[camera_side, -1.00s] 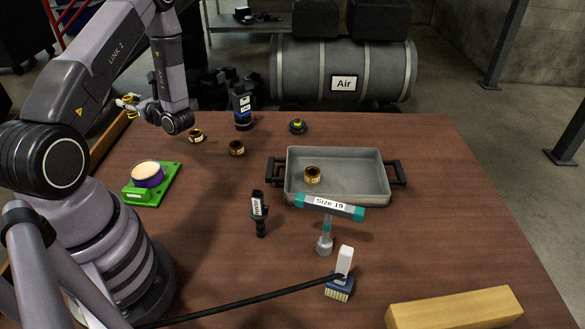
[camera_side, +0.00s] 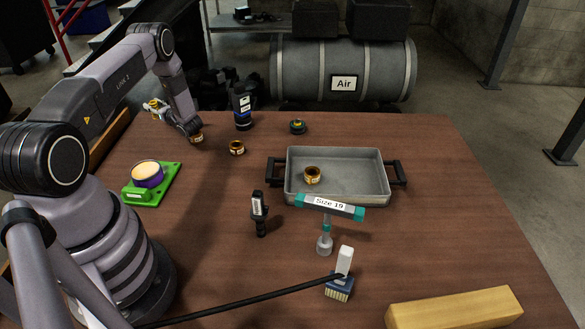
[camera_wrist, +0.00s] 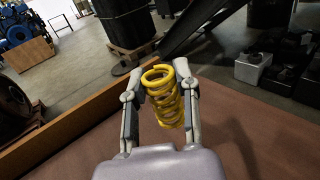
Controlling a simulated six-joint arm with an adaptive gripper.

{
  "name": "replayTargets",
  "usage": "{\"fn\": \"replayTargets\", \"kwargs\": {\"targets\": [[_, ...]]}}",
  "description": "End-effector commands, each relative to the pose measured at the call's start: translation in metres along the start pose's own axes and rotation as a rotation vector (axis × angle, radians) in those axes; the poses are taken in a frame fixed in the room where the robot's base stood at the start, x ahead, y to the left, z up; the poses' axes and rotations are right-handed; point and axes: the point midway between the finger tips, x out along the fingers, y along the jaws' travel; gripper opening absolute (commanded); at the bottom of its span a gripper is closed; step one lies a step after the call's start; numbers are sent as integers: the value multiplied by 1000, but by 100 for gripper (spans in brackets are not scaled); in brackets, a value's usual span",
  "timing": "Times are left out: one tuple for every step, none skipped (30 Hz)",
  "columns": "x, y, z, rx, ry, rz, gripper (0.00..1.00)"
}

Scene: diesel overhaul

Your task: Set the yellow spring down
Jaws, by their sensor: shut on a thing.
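The yellow spring (camera_wrist: 166,98) stands out between the two fingers of my gripper (camera_wrist: 155,98) in the wrist view. My gripper is shut on its sides, and its coils show clear. Behind it lie the brown table top and its raised wooden edge. In the side view my gripper (camera_side: 154,108) is small at the table's far left, partly behind my wrist, with a little yellow showing. I cannot tell whether the spring touches the table.
Brass rings (camera_side: 237,148) and a dark bottle (camera_side: 242,108) stand right of my wrist. A green fixture (camera_side: 160,188) is nearer my base. A grey tray (camera_side: 350,182) holds another brass ring.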

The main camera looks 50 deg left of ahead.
Motion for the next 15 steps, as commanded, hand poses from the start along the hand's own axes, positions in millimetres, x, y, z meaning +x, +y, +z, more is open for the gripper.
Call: {"fn": "replayTargets", "kwargs": {"targets": [[2, -2, -5, 1, 0, 0, 0], [4, -3, -8, 0, 0, 0, 0], [4, -3, -16, 2, 2, 0, 0], [4, -3, -20, 2, 2, 0, 0], [3, -3, -25, 3, 2, 0, 0], [3, -3, -29, 2, 1, 0, 0], [3, -3, -32, 2, 1, 0, 0], [3, -3, -35, 2, 1, 0, 0], [3, -3, -36, 1, 1, 0, 0], [3, -3, -36, 0, 0, 0, 0], [3, -3, -36, 0, 0, 1, 0], [3, -3, -36, 0, 0, 1, 0], [3, -3, -36, 0, 0, 1, 0], [3, -3, -36, 0, 0, 1, 0], [3, -3, -36, 0, 0, 1, 0]]}}
